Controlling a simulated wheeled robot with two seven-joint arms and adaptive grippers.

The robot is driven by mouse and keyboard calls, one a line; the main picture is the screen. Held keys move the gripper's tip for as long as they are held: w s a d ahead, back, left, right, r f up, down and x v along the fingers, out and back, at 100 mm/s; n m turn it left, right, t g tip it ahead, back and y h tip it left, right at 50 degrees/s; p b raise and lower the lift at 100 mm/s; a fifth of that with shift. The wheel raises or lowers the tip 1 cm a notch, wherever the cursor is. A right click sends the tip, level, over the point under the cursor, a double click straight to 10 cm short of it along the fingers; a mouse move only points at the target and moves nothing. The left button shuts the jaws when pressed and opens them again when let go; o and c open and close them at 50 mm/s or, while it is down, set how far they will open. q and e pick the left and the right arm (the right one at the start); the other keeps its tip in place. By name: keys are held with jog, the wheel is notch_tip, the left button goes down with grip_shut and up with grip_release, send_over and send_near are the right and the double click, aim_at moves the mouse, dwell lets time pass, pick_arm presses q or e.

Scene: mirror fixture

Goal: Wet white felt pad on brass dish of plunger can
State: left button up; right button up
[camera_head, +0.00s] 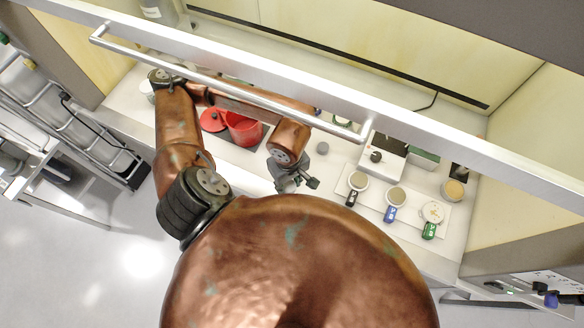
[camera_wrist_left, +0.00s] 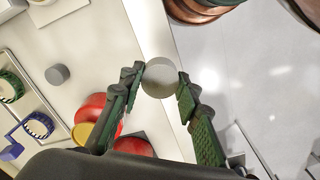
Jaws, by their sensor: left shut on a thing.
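My left gripper (camera_head: 292,184) is near the counter's front edge. In the left wrist view its fingers (camera_wrist_left: 158,92) are closed on a round, pale grey-white piece (camera_wrist_left: 160,77), which looks like the felt pad. The held piece is hard to make out in the head view. A red can (camera_head: 243,129) stands left of the gripper, beside a round red piece (camera_head: 212,119). In the left wrist view a brass-coloured dish (camera_wrist_left: 83,133) shows beside red parts, partly behind the left finger. My right gripper is not in view.
A small grey cylinder (camera_head: 322,147) stands on the counter. A white tray (camera_head: 372,211) with cups tagged black, blue and green lies to the right. A white boxy device (camera_head: 383,155) is behind it. A metal bar (camera_head: 230,82) crosses above the counter.

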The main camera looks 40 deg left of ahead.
pick_arm(q)
jog(key=shift+o, duration=1.3)
jog(key=c, duration=0.5)
jog(key=shift+w+a, duration=0.15)
jog(key=shift+w, duration=0.2)
jog(key=w+a+r+p, duration=0.3)
jog(key=w+a, duration=1.1)
jog(key=w, duration=0.1)
jog(key=shift+s+f+b, duration=0.1)
jog(key=shift+f+b, duration=0.7)
jog(key=shift+f, duration=1.9)
